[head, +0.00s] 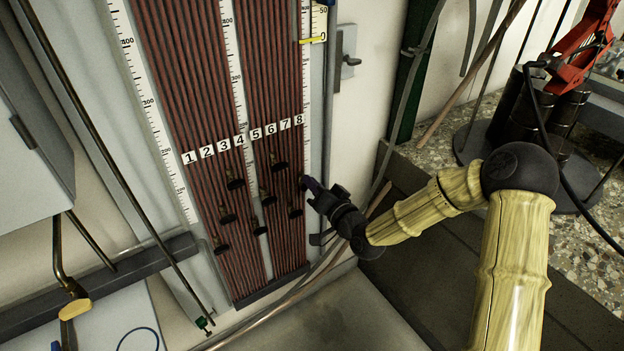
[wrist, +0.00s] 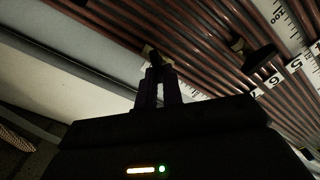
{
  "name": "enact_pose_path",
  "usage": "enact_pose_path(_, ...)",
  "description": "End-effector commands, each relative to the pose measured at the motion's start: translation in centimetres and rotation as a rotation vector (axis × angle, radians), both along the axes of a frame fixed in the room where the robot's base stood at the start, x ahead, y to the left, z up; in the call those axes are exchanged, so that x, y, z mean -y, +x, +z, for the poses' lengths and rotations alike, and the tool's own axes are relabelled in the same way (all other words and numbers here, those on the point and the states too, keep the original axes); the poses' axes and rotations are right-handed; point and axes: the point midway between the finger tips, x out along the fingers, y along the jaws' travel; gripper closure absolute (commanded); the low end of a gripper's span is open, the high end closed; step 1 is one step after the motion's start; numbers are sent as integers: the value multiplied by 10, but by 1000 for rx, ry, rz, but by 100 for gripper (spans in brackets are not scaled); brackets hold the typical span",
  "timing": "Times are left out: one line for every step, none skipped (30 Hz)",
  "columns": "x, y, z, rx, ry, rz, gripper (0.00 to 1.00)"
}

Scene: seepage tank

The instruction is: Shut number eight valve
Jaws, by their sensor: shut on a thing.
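The number eight valve (head: 301,181) is a small dark valve on the rightmost tubes of the board, below the white label 8 (head: 299,119). My gripper (head: 309,184) reaches it from the right in the head view. Its fingers are shut on the valve and hide most of it. In the wrist view my gripper (wrist: 157,76) shows two dark, nearly parallel fingers, with a small brownish piece of the valve (wrist: 149,52) at their tips. I cannot tell how far the valve is turned.
Other black-handled valves hang close to the left, the nearest being the number seven valve (head: 295,212). A white-scaled ruler strip (head: 232,70) runs up the board. A dark ledge (head: 420,205) lies to the right, with a speckled counter (head: 455,130) behind it.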

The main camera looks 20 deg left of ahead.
Motion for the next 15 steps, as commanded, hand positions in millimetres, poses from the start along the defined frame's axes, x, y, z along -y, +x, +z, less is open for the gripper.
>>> enact_pose_path(2, 1, 1, -38, 29, -3, 100)
enact_pose_path(2, 1, 1, -60, 47, -3, 100)
enact_pose_path(2, 1, 1, -88, 71, -3, 100)
enact_pose_path(2, 1, 0, -111, 91, -3, 100)
enact_pose_path(2, 1, 0, -132, 109, -3, 100)
enact_pose_path(3, 2, -1, -161, 133, -4, 100)
enact_pose_path(3, 2, -1, -183, 152, -4, 100)
enact_pose_path(3, 2, -1, -203, 170, -3, 100)
enact_pose_path(3, 2, -2, -233, 195, -3, 100)
enact_pose_path(3, 2, -2, -255, 214, -3, 100)
enact_pose_path(3, 3, -2, -276, 232, -3, 100)
enact_pose_path(3, 3, -3, -306, 258, -3, 100)
enact_pose_path(3, 3, -3, -326, 276, -3, 100)
enact_pose_path(3, 3, -3, -349, 295, -3, 100)
enact_pose_path(3, 3, -4, -377, 320, -4, 100)
